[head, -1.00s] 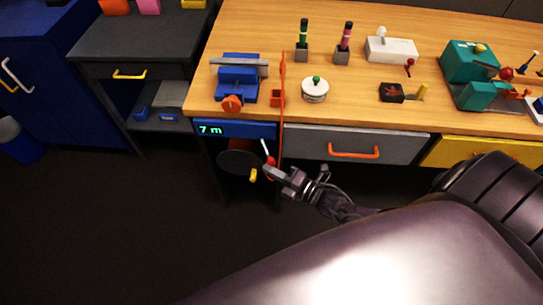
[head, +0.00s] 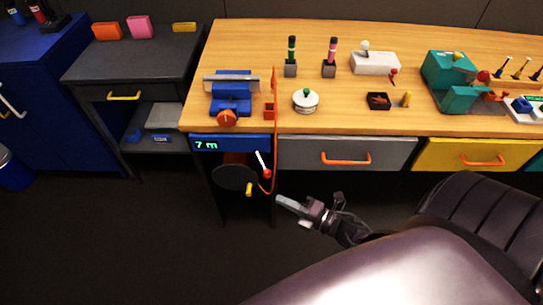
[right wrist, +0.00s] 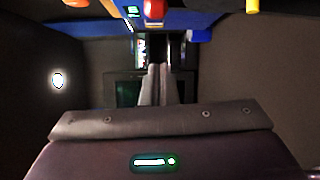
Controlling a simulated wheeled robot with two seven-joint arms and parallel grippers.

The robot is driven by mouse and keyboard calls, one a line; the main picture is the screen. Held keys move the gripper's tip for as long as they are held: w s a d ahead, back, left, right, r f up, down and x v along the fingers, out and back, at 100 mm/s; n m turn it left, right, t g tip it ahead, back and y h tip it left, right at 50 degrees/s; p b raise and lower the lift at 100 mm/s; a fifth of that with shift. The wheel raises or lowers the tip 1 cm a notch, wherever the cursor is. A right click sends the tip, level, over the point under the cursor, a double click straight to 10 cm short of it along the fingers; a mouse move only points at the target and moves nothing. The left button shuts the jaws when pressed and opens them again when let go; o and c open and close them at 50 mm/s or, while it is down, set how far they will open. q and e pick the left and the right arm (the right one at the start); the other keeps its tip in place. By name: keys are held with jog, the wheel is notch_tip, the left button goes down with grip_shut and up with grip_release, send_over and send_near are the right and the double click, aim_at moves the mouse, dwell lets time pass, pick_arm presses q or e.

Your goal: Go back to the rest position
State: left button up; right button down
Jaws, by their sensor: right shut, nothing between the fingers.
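My right gripper (head: 281,203) is in front of the workbench, below the grey drawer and to the right of the black disc (head: 235,177). Its fingers are together with nothing between them. In the right wrist view its closed fingers (right wrist: 157,84) point away over dark floor. The red-knobbed lever (head: 266,173) is up and left of the gripper, apart from it. My left gripper does not show.
The workbench (head: 230,50) carries a blue vise (head: 231,96), a round white button base (head: 306,101) and a teal machine (head: 450,80). A grey drawer (head: 300,152) and a yellow drawer (head: 440,150) are shut below. The floor in front (head: 120,240) is clear.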

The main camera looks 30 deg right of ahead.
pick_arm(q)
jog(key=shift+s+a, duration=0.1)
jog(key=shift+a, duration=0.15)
pick_arm(e)
jog(key=shift+s+d, duration=0.45)
jog(key=shift+s, duration=0.15)
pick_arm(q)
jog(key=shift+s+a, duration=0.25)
